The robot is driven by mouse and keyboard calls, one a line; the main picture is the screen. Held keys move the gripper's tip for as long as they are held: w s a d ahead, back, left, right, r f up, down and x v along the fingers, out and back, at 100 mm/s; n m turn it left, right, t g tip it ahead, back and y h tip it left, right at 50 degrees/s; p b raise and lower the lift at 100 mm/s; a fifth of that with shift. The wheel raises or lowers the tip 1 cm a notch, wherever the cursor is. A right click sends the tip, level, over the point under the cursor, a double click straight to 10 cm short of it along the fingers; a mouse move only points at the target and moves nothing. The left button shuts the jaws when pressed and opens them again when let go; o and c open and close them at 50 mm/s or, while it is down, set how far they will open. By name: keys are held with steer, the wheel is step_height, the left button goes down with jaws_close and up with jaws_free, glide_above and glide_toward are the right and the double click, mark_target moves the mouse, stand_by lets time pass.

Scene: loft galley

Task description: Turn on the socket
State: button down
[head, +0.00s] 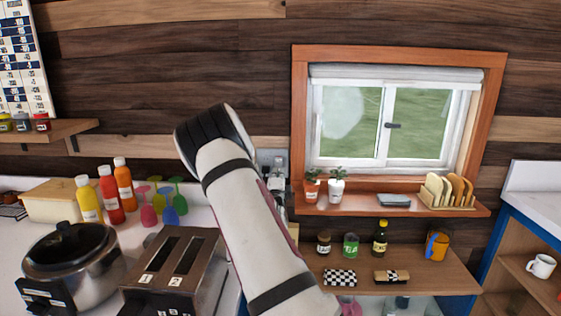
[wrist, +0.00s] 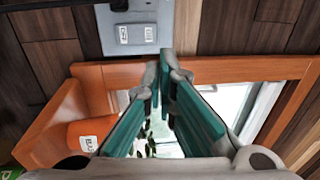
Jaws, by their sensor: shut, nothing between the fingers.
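The socket is a grey plate (head: 265,160) on the wood wall, left of the window and partly hidden by my arm in the head view. In the wrist view the grey plate (wrist: 140,42) is at the top, with two small pale labelled parts and a dark piece at its upper edge. My gripper (wrist: 163,62) is shut and empty, its green-padded fingers together. The fingertips appear just below the plate in the picture, over the orange window frame; I cannot tell whether they touch anything.
The window frame (head: 299,100) and a sill shelf (head: 380,208) with two potted plants (head: 336,187) are close by. An orange pot (wrist: 92,133) is at left in the wrist view. A toaster (head: 178,268), cooker (head: 70,262) and bottles (head: 109,196) crowd the counter.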

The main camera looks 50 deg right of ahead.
mark_target(281, 156)
steer(key=x, duration=1)
steer(key=shift+w, duration=0.1)
steer(key=shift+d+r, duration=0.1)
steer(key=shift+d, duration=0.4)
steer(key=shift+w+d+y, duration=0.1)
steer(key=shift+w+y, duration=0.05)
steer(key=shift+y, duration=0.15)
steer(key=shift+w, duration=0.15)
steer(key=shift+a, duration=0.2)
